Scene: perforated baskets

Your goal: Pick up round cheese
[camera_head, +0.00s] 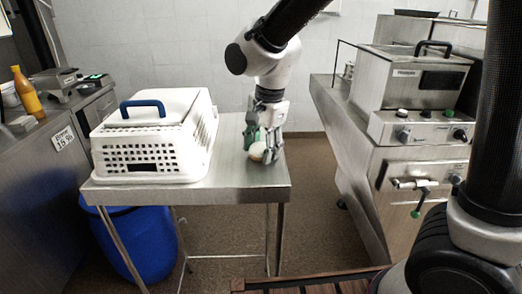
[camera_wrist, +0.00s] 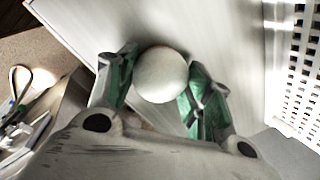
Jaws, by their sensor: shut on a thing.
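The round cheese (camera_wrist: 162,75) is a pale, off-white ball. In the wrist view it sits between the two green-padded fingers of my gripper (camera_wrist: 158,88). In the head view the cheese (camera_head: 258,151) shows partly behind the fingers, low over the right part of the steel table (camera_head: 232,190). My gripper (camera_head: 262,148) points down and is shut on the cheese. I cannot tell whether the cheese still touches the table top.
A white perforated basket (camera_head: 190,150) with a blue-handled lid (camera_head: 143,107) stands on the table left of my gripper. A steel machine (camera_head: 415,130) stands to the right, across a floor gap. A blue barrel (camera_head: 140,240) is under the table.

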